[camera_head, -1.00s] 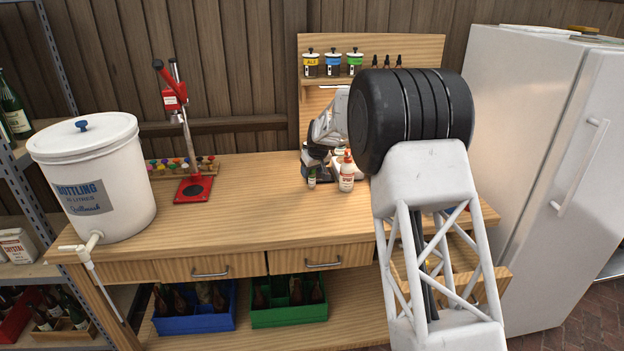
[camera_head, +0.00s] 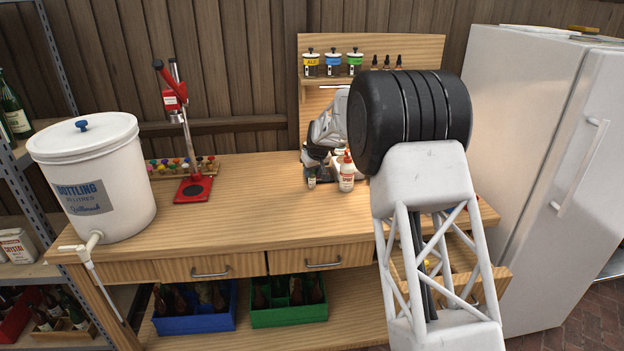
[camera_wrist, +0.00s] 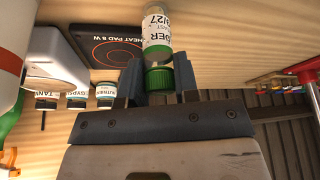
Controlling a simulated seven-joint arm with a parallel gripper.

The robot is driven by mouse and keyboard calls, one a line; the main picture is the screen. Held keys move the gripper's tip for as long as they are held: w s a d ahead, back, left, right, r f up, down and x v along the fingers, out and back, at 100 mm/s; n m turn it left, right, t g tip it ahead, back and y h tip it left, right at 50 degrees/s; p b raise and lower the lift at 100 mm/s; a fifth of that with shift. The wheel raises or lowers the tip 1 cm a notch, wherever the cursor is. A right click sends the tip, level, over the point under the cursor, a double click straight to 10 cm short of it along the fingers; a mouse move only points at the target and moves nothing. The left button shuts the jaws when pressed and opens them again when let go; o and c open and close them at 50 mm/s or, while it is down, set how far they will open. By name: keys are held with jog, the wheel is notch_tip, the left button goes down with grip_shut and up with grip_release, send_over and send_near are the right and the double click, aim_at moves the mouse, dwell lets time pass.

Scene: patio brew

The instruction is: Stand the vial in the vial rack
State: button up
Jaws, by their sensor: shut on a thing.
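The vial (camera_wrist: 157,40) is clear, with a white label and a green cap (camera_wrist: 158,77). My gripper (camera_wrist: 158,82) is shut on it at the cap end. In the head view my gripper (camera_head: 317,160) is partly hidden by my arm, with the vial (camera_head: 311,177) hanging below it, close to the bench top; I cannot tell whether they touch. A white block that looks like the vial rack (camera_wrist: 78,55) is left of the vial in the wrist view, with several dark-capped, labelled vials (camera_wrist: 75,100) in it. The held vial is apart from it.
A dark heat pad (camera_wrist: 108,42) lies beside the vial in the wrist view. A white bottle with a red top (camera_head: 346,178) stands just right of my gripper. A red bench capper (camera_head: 190,185) and white bucket (camera_head: 95,180) stand at left. The bench between is clear.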

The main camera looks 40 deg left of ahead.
jog(key=shift+c, duration=0.7)
jog(key=shift+r, duration=0.15)
jog(key=shift+r, duration=1.5)
jog(key=shift+s+d+r, duration=0.1)
jog(key=shift+r, duration=0.05)
jog(key=s+d+r, duration=0.1)
jog(key=s+d, duration=0.9)
jog(key=d, duration=0.1)
jog(key=shift+s+d+r, duration=0.2)
jog(key=shift+s, duration=0.2)
jog(key=shift+d, duration=0.1)
